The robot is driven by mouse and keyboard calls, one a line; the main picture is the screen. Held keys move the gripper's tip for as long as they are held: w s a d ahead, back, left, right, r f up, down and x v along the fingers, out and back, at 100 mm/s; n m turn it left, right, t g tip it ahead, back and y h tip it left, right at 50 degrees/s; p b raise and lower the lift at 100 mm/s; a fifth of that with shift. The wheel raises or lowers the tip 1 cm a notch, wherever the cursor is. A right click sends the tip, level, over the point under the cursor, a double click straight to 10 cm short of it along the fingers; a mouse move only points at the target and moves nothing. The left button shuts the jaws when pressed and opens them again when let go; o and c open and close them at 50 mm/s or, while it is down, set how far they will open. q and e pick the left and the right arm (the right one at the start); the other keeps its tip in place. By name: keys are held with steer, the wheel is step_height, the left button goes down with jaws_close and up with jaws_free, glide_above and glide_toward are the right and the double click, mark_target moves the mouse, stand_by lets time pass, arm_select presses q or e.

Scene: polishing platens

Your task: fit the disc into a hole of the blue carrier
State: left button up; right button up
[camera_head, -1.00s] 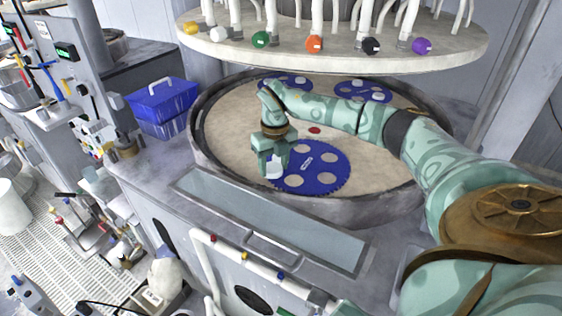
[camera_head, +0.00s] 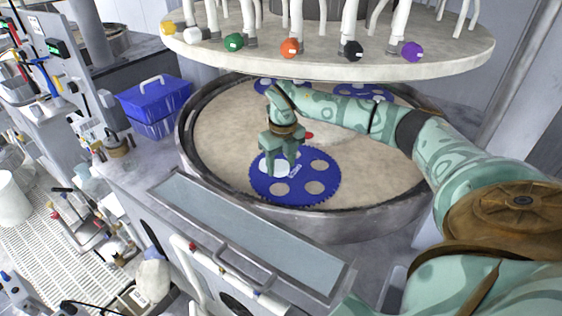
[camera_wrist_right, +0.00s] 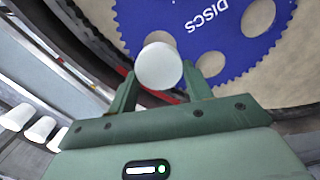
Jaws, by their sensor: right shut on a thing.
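The blue toothed carrier (camera_head: 293,196) lies flat on the beige platen, with several round holes; it also shows in the right wrist view (camera_wrist_right: 200,30), with the lettering "DISCS". My right gripper (camera_head: 281,168) is over the carrier's left part, pointing down. It is shut on the white disc (camera_head: 273,168), which shows between the two fingers in the right wrist view (camera_wrist_right: 159,66). There the disc overlaps the edge of one carrier hole. I cannot tell how high the disc is above the carrier. My left gripper is not in view.
The platen (camera_head: 225,130) has a raised dark rim. Two more blue carriers lie at its back, one of them here (camera_head: 362,91). A round upper plate (camera_head: 330,62) with coloured knobs hangs above. A blue box (camera_head: 155,105) stands to the left. The platen's front right is bare.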

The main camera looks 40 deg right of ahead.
steer(key=shift+d+r, duration=0.1)
steer(key=b, duration=0.3)
glide_above(281, 191)
steer(key=shift+f, duration=2.95)
steer(key=shift+p, duration=1.15)
steer(key=shift+f+b, duration=0.45)
steer(key=shift+f, duration=0.4)
steer(key=o, duration=1.2)
